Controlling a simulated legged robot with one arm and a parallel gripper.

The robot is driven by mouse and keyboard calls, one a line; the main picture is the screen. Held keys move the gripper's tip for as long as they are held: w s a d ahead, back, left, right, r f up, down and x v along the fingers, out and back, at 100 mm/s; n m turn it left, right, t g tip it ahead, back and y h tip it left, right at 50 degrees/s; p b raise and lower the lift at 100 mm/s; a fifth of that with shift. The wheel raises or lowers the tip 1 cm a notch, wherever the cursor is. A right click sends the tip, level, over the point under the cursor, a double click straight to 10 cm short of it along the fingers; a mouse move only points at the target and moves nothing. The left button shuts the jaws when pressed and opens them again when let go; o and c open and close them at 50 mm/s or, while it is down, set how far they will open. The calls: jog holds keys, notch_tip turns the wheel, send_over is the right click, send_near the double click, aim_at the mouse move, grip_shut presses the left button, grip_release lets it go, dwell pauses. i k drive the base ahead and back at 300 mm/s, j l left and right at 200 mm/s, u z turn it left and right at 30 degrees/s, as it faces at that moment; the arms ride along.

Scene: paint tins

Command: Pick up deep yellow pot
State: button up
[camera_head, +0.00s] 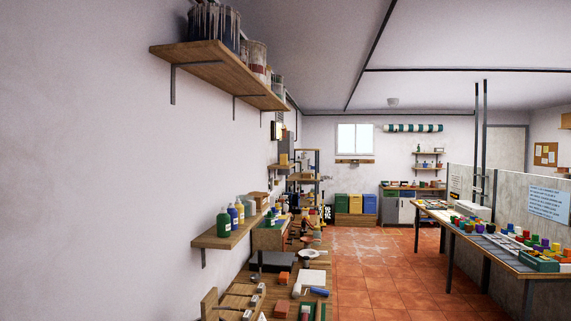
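Several small coloured pots stand on the long table (470,235) at the right, in red, green, blue, purple, orange and yellow. A yellow-looking pot (555,247) shows near the right end of the row. The pots are small in the picture, and I cannot tell which one is deep yellow. My gripper is not in view.
A workbench (318,262) with tools and blocks runs along the left wall. Shelves (228,235) with bottles jut out above it. Tiled floor (385,270) between bench and table is clear.

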aim_at(284, 158)
jog(key=i+l+z, duration=0.15)
jog(key=i+l, duration=0.2)
jog(key=i+l+z, duration=0.1)
jog(key=i+l, duration=0.2)
jog(key=i, duration=0.15)
jog(key=i+l+z, duration=0.15)
jog(key=i+l, duration=0.15)
jog(key=i+l+z, duration=0.1)
jog(key=i, duration=0.45)
jog(key=i+u, duration=0.15)
jog(key=i, duration=0.7)
jog(key=i+l+u, duration=0.15)
jog(key=i, duration=2.5)
